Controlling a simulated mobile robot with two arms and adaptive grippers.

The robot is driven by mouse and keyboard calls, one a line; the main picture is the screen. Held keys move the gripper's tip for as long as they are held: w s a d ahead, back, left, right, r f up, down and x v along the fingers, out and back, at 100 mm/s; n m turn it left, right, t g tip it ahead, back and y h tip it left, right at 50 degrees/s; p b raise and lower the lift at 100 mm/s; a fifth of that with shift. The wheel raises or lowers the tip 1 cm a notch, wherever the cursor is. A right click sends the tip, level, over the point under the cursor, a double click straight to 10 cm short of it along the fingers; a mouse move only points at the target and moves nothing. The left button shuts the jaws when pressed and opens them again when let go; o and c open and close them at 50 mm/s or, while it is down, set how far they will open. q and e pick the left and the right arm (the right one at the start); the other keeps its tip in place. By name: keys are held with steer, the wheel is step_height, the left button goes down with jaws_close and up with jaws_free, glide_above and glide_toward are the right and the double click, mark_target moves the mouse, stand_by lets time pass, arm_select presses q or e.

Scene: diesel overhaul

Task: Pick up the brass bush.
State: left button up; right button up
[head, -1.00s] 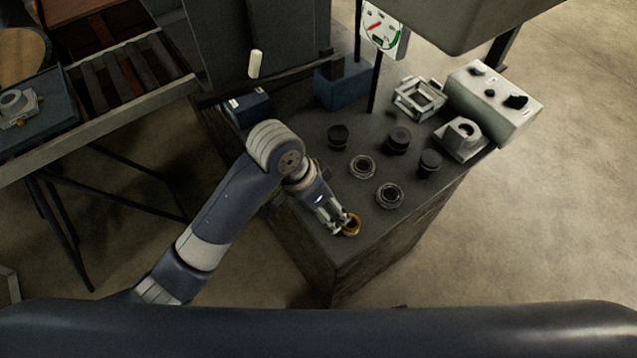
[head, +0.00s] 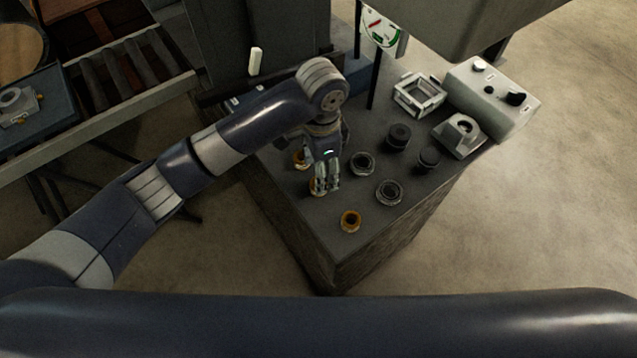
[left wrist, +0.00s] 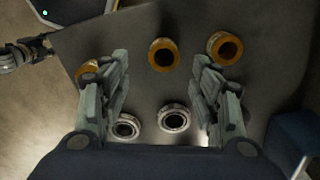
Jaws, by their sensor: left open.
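Three brass bushes lie in a row on the dark bench top. The front one (head: 350,221) stands clear and shows at the left of the left wrist view (left wrist: 86,70), partly behind a finger. The middle one (head: 316,188) is partly hidden by my left gripper (head: 324,190) in the head view. In the left wrist view the middle bush (left wrist: 163,54) lies between and beyond the open, empty fingers of the gripper (left wrist: 160,80). The back one (head: 300,159) is partly behind my arm and shows beyond the right finger (left wrist: 225,47). My right gripper is not seen.
Two steel rings (head: 389,192) (head: 362,163) lie right of the bushes. Dark cylinders (head: 398,137) (head: 429,160), a square frame (head: 419,96), a bearing block (head: 460,135) and a grey control box (head: 492,98) stand farther back. A gauge (head: 383,27) hangs above.

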arm_select(q)
steer(key=shift+w+f+p, duration=0.15)
steer(key=shift+f+p, duration=0.2)
steer(key=shift+f, duration=1.2)
steer(key=shift+w+f+p, duration=0.1)
steer(key=shift+f+p, duration=0.25)
steer(key=shift+f, duration=1.15)
steer(key=c, duration=1.2)
